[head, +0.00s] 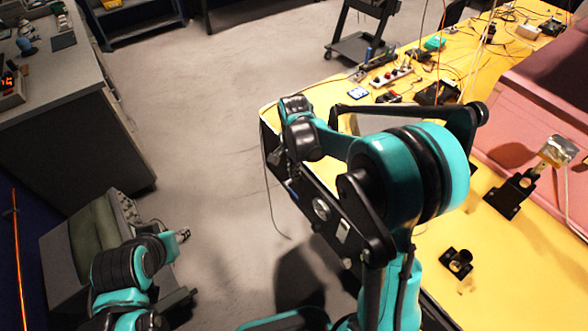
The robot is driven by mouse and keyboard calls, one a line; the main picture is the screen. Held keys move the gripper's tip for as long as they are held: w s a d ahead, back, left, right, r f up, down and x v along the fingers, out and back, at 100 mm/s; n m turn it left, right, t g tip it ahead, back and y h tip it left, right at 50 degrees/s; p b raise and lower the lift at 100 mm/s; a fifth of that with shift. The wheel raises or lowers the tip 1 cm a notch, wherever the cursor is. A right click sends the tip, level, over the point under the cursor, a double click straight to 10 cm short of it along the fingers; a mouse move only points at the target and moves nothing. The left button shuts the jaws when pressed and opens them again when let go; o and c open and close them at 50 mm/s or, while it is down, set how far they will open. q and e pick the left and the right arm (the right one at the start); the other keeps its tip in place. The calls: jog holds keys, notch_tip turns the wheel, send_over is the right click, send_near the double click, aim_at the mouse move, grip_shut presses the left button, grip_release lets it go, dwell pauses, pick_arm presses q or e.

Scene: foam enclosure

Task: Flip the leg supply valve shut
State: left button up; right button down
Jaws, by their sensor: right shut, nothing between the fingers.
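My right arm fills the middle of the head view. Its gripper (280,160) hangs at the near left end of the yellow table, close to the table's dark side panel (300,198). The gripper is shut with nothing in it. A small blue part (292,192) shows just below it, possibly the valve's handle; I cannot tell whether it touches the fingers or which way it is turned. A round metal fitting (321,208) sits further along the panel.
The yellow table (490,275) holds black mounts (458,262), a pink foam block (540,115), a power strip (391,77) and cables. A grey bench (70,110) stands at left, with a grey box (60,245) below it. The floor between is clear; a cart (362,45) stands behind.

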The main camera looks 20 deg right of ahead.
aim_at(296, 199)
notch_tip(296, 199, down, 9)
jog(key=b, duration=0.2)
jog(key=shift+r+b, duration=0.2)
jog(key=shift+b, duration=0.15)
jog(key=shift+s+d+f+t+b, duration=0.1)
jog(key=shift+s+f+t+b, duration=0.1)
jog(key=shift+f+t+b, duration=0.35)
jog(key=shift+s+d+f+t+y+b, duration=0.15)
jog(key=shift+f+t+y+b, duration=0.15)
jog(key=shift+t, duration=0.2)
jog(key=shift+s+a+f+t+y+b, duration=0.1)
jog(key=shift+f+t+y+b, duration=0.15)
jog(key=shift+t, duration=0.2)
jog(key=shift+s+d+f+b, duration=0.1)
jog(key=shift+s+f+b, duration=0.1)
jog(key=shift+f+b, duration=0.95)
jog(key=shift+w+f+b, duration=0.1)
jog(key=shift+f+b, duration=0.45)
jog(key=shift+f, duration=0.15)
